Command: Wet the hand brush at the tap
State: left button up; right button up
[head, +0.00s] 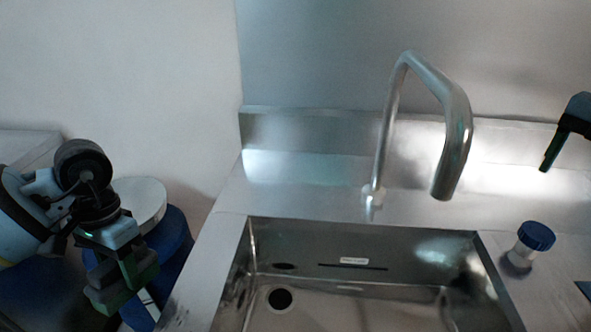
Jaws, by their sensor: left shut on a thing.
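My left gripper (125,285) is at the lower left, outside the sink and to its left. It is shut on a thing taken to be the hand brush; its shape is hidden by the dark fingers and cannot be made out. The steel tap (456,140) rises behind the sink, and its curved spout points down over the sink's back edge. No water shows at its mouth. My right gripper (553,150) shows only in part at the right edge, above the counter; its opening cannot be judged.
The steel sink (236,262) is empty, with a dark round drain at its left. A blue-capped item (536,236) stands on the counter right of it. A blue container (172,245) with a pale round top (143,200) stands behind my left gripper.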

aim_at(539, 232)
pick_arm(q)
jog(key=shift+w+f, duration=0.1)
jog(key=shift+w, duration=0.1)
jog(key=shift+s, duration=0.15)
jog(key=shift+r, duration=0.3)
pick_arm(e)
notch_tip(539, 232, down, 12)
jog(key=shift+w+f, duration=0.1)
